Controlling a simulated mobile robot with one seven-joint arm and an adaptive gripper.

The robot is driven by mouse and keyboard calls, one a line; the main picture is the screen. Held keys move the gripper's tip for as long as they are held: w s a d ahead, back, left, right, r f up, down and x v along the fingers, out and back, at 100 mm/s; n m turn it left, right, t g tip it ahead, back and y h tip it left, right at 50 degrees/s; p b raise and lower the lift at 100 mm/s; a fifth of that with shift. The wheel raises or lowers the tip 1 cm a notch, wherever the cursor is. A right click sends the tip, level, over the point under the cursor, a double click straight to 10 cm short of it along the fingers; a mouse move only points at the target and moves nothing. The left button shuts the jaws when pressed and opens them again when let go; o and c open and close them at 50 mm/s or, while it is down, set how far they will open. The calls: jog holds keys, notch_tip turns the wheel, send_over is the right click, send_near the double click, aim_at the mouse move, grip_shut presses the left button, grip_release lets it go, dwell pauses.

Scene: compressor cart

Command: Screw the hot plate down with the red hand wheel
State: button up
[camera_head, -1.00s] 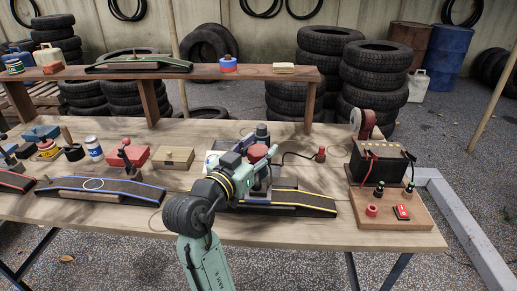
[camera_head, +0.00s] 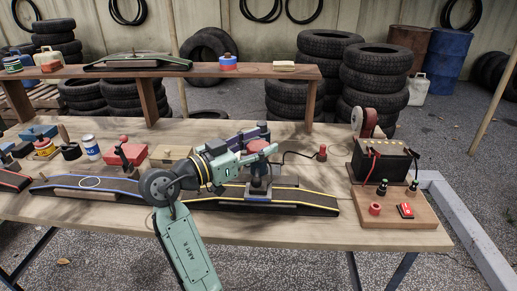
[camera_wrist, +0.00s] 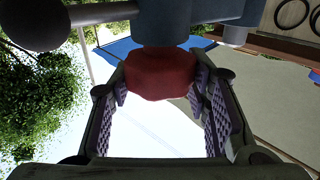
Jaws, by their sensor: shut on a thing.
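The red hand wheel (camera_head: 259,147) sits on top of a grey upright clamp (camera_head: 261,181) over the yellow-edged dark strip (camera_head: 310,200). In the wrist view the red wheel (camera_wrist: 160,75) is between the purple-padded fingers of my gripper (camera_wrist: 162,100), with pads close against both sides. My gripper (camera_head: 262,154) reaches it from the left in the head view and is shut on it. The hot plate seems to be the grey block (camera_head: 285,181) at the clamp's foot; my arm and the clamp hide part of it, and its contact with the strip is unclear.
A battery (camera_head: 380,163) on a wooden board stands at the right. A shelf (camera_head: 190,72) runs along the back. The front table edge is clear.

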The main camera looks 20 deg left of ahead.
jog(key=o, duration=1.2)
jog(key=v, duration=1.2)
